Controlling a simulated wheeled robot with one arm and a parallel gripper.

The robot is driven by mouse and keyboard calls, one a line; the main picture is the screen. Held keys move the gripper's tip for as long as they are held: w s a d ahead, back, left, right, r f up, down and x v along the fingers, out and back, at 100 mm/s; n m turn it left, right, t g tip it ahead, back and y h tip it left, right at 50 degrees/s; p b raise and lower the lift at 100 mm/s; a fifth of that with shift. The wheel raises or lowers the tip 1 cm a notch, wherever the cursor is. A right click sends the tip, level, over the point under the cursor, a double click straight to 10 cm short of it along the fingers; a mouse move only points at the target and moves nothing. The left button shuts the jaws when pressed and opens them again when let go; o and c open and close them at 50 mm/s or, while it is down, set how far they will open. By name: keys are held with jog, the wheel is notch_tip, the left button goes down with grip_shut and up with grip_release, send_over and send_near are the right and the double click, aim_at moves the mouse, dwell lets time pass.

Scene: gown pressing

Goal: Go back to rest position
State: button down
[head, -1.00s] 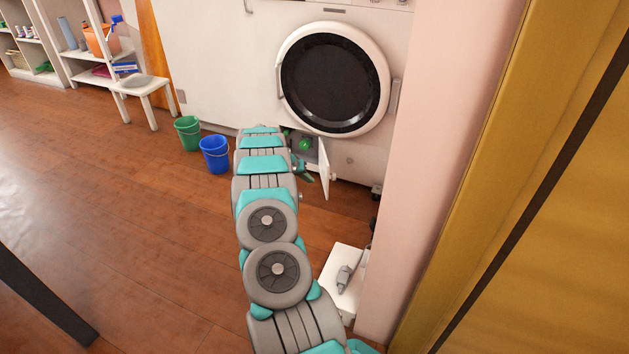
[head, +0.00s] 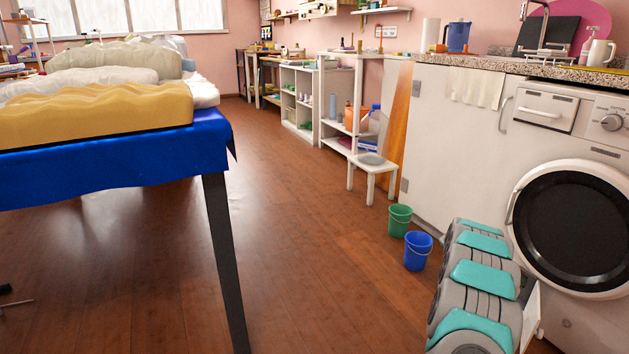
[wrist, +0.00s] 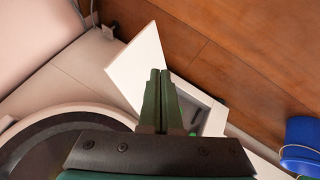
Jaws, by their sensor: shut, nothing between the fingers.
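My gripper (wrist: 160,98) shows in the wrist view with its two dark green fingers pressed together and nothing between them. It points at a small open hatch (wrist: 214,112) low on the washing machine. The hatch's white door (wrist: 137,66) stands open beside the fingers. I cannot tell whether the fingers touch it. In the head view my teal and grey arm reaches down in front of the washing machine (head: 575,225), and the gripper itself is hidden. A sliver of the small white door (head: 531,318) shows beside the arm.
A blue bucket (head: 417,251) and a green bucket (head: 399,220) stand on the floor left of my arm. A white stool (head: 372,170) stands behind them. A table with a blue cloth (head: 120,162) is at the left. The wooden floor between is clear.

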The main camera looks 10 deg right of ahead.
jog(key=a+r+n+y, duration=0.1)
jog(key=a+r, duration=0.4)
jog(key=a, duration=0.3)
jog(key=a+r+n+y, duration=0.1)
jog(key=a+r+n, duration=0.1)
jog(key=a+r, duration=0.4)
jog(key=s+a+r+n+t+y, duration=0.15)
jog(key=s+a+r, duration=0.25)
jog(key=a, duration=0.6)
jog(key=s+a+r+n+g, duration=0.1)
jog(key=s+a+r+n, duration=0.15)
jog(key=a, duration=0.65)
jog(key=s+a+r+n+y, duration=0.2)
jog(key=s+a, duration=0.9)
jog(key=s, duration=0.3)
jog(key=s+a+r+n+y, duration=0.2)
jog(key=s+a+n, duration=0.1)
jog(key=s+a, duration=0.9)
notch_tip(320, 180, up, 13)
jog(key=s+d+p, duration=0.1)
jog(key=s+p, duration=0.1)
jog(key=p, duration=1)
jog(key=shift+d+p, duration=0.35)
jog(key=shift+p, duration=0.05)
jog(key=shift+w+f, duration=0.1)
jog(key=shift+f, duration=0.05)
